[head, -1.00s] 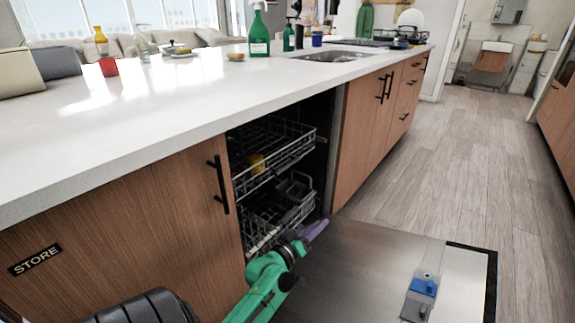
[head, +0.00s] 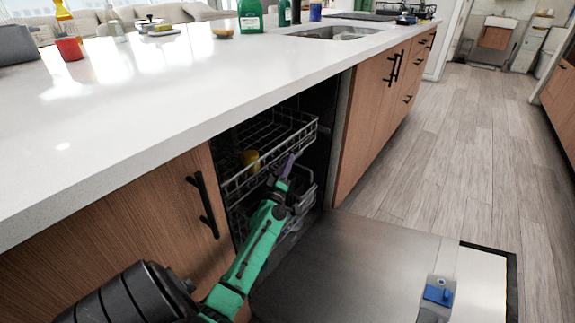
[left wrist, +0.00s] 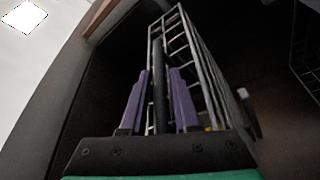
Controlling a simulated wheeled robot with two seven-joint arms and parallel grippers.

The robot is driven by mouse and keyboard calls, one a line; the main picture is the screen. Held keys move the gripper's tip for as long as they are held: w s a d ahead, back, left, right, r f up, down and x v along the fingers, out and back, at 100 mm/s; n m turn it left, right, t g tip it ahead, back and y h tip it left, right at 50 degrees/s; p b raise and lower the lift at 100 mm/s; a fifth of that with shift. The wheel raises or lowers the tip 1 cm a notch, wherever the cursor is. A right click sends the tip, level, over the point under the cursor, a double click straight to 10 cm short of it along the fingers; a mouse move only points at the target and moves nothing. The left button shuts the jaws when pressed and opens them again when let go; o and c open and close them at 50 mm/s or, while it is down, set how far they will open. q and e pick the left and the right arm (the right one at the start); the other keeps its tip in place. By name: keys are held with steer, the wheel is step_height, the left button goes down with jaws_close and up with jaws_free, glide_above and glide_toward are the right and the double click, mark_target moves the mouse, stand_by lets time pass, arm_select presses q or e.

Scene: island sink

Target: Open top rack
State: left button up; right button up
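The top rack (head: 305,132) is a wire basket inside the open dishwasher, under the white counter. It holds a yellow item (head: 250,158). My left gripper (head: 291,158) is at the rack's front, by its lower front wires. In the left wrist view, its purple fingers (left wrist: 159,75) are parted, with a dark bar (left wrist: 160,95) in the gap and space visible beside it. The rack's wires (left wrist: 187,45) rise just beyond the fingers. Whether the fingers touch the rack cannot be told. My right gripper is out of view.
The lower rack (head: 240,215) is partly hidden behind my left arm. The dishwasher door (head: 350,255) lies lowered in front. The counter edge overhangs the opening, and cabinets (head: 370,110) stand on both sides. The wooden floor (head: 460,150) at right is clear.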

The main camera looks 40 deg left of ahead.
arm_select(q)
jaws_close()
stand_by(1.4)
